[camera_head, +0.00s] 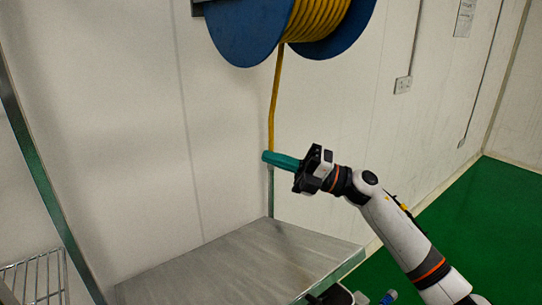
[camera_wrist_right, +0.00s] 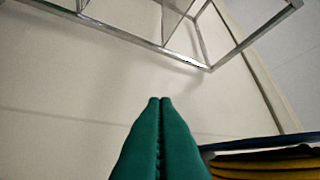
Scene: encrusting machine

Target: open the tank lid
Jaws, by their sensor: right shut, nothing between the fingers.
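My right gripper (camera_head: 267,157) is in the middle of the head view, raised above a metal table and pointing left. Its teal fingers are shut with nothing between them, and they also show closed together in the right wrist view (camera_wrist_right: 160,101). The fingertips are in front of the white wall, by the hanging yellow hose. No tank or tank lid can be made out in either view. My left gripper is not in view.
A blue reel (camera_head: 245,32) with a yellow hose (camera_head: 273,100) hangs on the wall above. A grey metal table (camera_head: 240,265) stands below. A wire rack (camera_head: 35,278) is at lower left. Green floor (camera_head: 490,220) is open at right. A metal frame (camera_wrist_right: 135,36) shows in the wrist view.

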